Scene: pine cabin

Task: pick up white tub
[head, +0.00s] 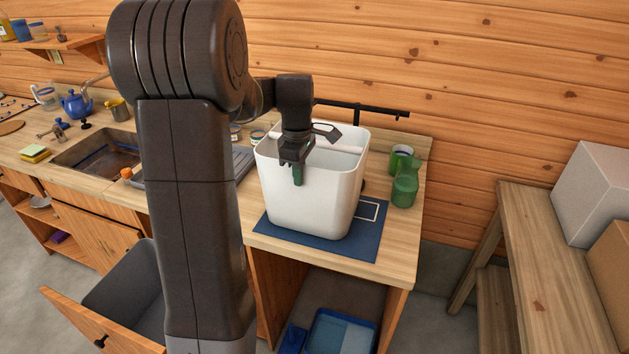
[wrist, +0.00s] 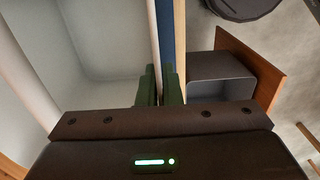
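The white tub (head: 310,200) is a tall open bin standing upright on the blue mat (head: 367,245) at the counter's right end. My gripper (head: 297,172) is at the tub's near left rim, pointing down, with one green finger outside the wall and the other hidden inside in the head view. In the wrist view, my gripper's two green fingers (wrist: 160,88) are close together with the thin wall of the white tub (wrist: 100,50) between them. They look shut on that wall. The tub's inside looks empty where it shows.
A green jug (head: 405,187) and a green cup (head: 402,158) stand close right of the tub. A dark rail (head: 365,110) runs behind it. A sink (head: 100,158) is further left. An open drawer (head: 122,290) juts out below the counter. A wooden bench (head: 545,260) is at right.

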